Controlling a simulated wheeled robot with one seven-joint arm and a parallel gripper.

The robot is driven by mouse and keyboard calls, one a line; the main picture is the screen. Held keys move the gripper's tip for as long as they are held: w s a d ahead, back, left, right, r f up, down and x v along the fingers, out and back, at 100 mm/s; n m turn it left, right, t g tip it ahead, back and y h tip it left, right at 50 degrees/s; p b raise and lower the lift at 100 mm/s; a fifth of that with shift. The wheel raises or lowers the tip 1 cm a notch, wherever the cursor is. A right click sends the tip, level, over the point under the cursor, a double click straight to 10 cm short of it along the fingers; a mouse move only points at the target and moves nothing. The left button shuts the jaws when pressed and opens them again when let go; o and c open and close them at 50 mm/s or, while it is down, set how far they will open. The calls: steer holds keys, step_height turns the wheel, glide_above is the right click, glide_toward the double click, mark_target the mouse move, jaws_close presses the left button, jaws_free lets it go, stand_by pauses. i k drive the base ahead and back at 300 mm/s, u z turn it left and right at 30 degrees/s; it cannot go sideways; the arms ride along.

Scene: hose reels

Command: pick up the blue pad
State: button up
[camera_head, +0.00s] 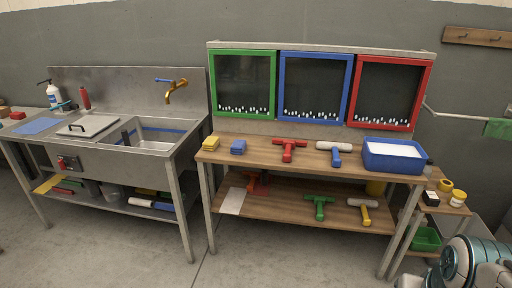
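A small blue pad (238,147) lies on the wooden top of the right-hand workbench (266,153), near its left end. It seems to be a thick block or small stack; I cannot tell which. A yellow pad or stack (211,143) lies just left of it, with a small gap between them. Nothing covers the blue pad. Part of my arm shows in the lower right corner, but my gripper is not in view.
Right of the pad on the bench are a red squeegee (288,150), a blue-and-white one (335,153) and a blue tub (393,166). Framed panels stand behind. A steel sink unit (150,147) is at left; a flat blue cloth (37,126) lies there. The floor in front is clear.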

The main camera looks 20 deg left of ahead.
mark_target(238, 146)
steer(key=z, duration=0.1)
steer(key=k, duration=0.35)
steer(key=u, duration=1.25)
steer(key=i, duration=0.95)
steer(key=u, duration=0.75)
steer(key=i, duration=1.3)
steer(key=z, duration=1.05)
steer(key=i, duration=0.95)
steer(key=z, duration=1.05)
